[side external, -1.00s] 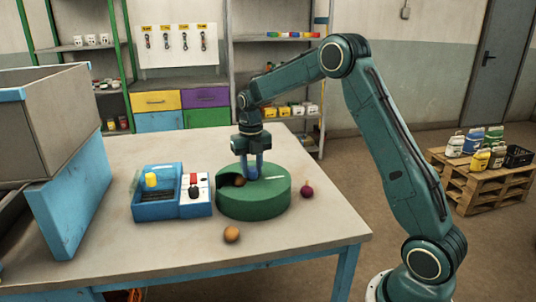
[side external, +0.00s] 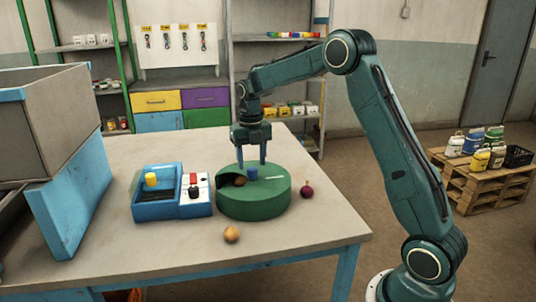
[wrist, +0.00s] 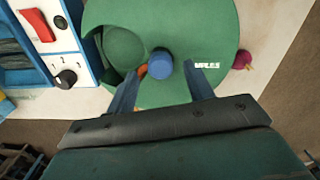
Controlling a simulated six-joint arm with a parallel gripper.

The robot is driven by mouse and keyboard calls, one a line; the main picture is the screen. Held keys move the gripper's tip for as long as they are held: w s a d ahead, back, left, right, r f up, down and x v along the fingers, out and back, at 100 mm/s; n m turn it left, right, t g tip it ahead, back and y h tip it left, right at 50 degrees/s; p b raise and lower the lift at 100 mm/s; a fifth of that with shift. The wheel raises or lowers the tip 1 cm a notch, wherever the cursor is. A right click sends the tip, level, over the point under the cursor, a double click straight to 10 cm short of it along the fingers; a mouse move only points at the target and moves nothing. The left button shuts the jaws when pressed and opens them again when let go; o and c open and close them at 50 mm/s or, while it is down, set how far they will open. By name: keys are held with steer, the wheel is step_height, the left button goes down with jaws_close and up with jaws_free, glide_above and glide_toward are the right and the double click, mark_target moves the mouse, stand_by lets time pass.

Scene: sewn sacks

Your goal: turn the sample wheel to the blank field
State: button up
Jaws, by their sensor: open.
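The sample wheel is a round green drum (side external: 262,204) on the table, with a blue knob (side external: 252,174) upright on its top. A cut-out at the drum's left shows a brown round item (side external: 239,181). In the wrist view, the green top (wrist: 180,25) carries partly legible white lettering, and a dark-edged opening with a green rounded surface (wrist: 122,47) lies left of the blue knob (wrist: 160,64). My gripper (side external: 251,161) is open just above the knob, one finger to each side, and holds nothing. I cannot make out which field is set.
A blue box (side external: 160,209) with a yellow knob and a white switch panel (side external: 196,201) stands left of the drum. A brown ball (side external: 231,234) lies in front, and a dark red onion-like item (side external: 307,191) lies right.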

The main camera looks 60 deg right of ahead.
step_height(320, 180, up, 11)
stand_by(0.4)
stand_by(0.4)
steer(key=s+a+r+m+t, duration=0.25)
steer(key=s+a+m, duration=0.25)
steer(key=s+m, duration=0.3)
steer(key=s+a+r+m+t, duration=0.1)
steer(key=s+a+r+m, duration=0.3)
steer(key=s+a+m, duration=0.3)
steer(key=s+a+f+m+t, duration=0.1)
steer(key=s+a+f+m, duration=0.1)
steer(key=s+m, duration=0.5)
steer(key=s+a+f+m+t, duration=0.1)
steer(key=s+f+m, duration=0.4)
steer(key=s+m, duration=0.2)
steer(key=shift+s+a, duration=0.4)
steer(key=shift+s, duration=0.5)
